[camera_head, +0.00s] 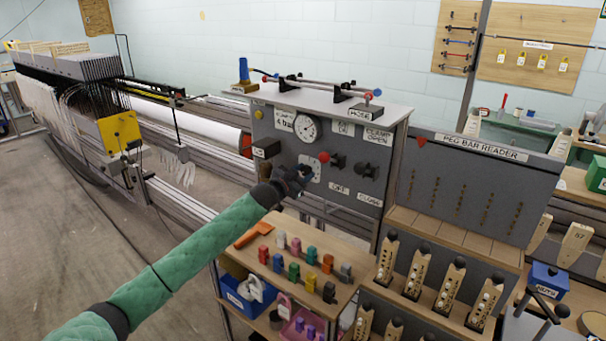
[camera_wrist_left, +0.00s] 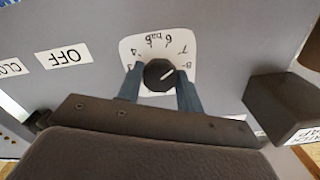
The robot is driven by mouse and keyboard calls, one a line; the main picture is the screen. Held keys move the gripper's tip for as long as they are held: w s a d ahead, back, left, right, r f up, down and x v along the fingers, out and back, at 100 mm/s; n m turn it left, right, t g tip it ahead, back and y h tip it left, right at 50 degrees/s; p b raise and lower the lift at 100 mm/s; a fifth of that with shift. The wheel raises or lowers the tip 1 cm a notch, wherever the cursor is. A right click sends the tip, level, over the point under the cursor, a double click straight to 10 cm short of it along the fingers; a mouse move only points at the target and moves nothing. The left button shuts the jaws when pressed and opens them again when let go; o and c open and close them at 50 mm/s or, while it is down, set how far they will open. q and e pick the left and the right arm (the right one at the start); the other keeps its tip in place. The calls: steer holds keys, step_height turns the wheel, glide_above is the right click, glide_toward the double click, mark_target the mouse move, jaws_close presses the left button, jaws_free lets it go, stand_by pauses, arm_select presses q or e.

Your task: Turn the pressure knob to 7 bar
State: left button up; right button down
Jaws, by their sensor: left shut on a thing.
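The pressure knob (camera_wrist_left: 159,74) is round and black, on a white dial plate (camera_wrist_left: 142,47) marked in bar. The wrist view shows it upside down. Its white line points to the picture's upper right, around the 7 and 8 marks; I cannot tell exactly where. My left gripper (camera_wrist_left: 160,82) is shut on the knob, one finger on each side. In the head view my left gripper (camera_head: 303,175) reaches the grey panel (camera_head: 285,150) and hides the knob; part of the dial plate (camera_head: 316,187) shows. A round pressure gauge (camera_head: 307,127) sits above; its needle is too small to read.
A red-capped lever (camera_head: 324,157) and a black knob (camera_head: 338,160) stick out close to my gripper. In the wrist view a dark block (camera_wrist_left: 282,104) juts out to the right. Coloured pegs stand on a wooden shelf (camera_head: 340,292) below.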

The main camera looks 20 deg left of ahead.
arm_select(q)
steer(key=shift+f, duration=0.25)
steer(key=o, duration=1)
steer(key=shift+r, duration=0.1)
arm_select(e)
steer(key=shift+w, duration=0.1)
arm_select(q)
steer(key=shift+s+a, duration=0.2)
steer(key=shift+s, duration=0.3)
steer(key=b+v, duration=0.2)
steer(key=v, duration=0.4)
steer(key=shift+s, duration=0.35)
arm_select(e)
steer(key=shift+t+y, duration=0.3)
steer(key=shift+y, duration=0.1)
steer(key=a+f, duration=0.1)
steer(key=w+a+f, duration=0.1)
steer(key=f, duration=0.1)
steer(key=shift+a+f, duration=0.1)
steer(key=shift+f, duration=0.05)
arm_select(q)
steer(key=shift+a, duration=0.1)
arm_select(e)
steer(key=shift+a, duration=0.15)
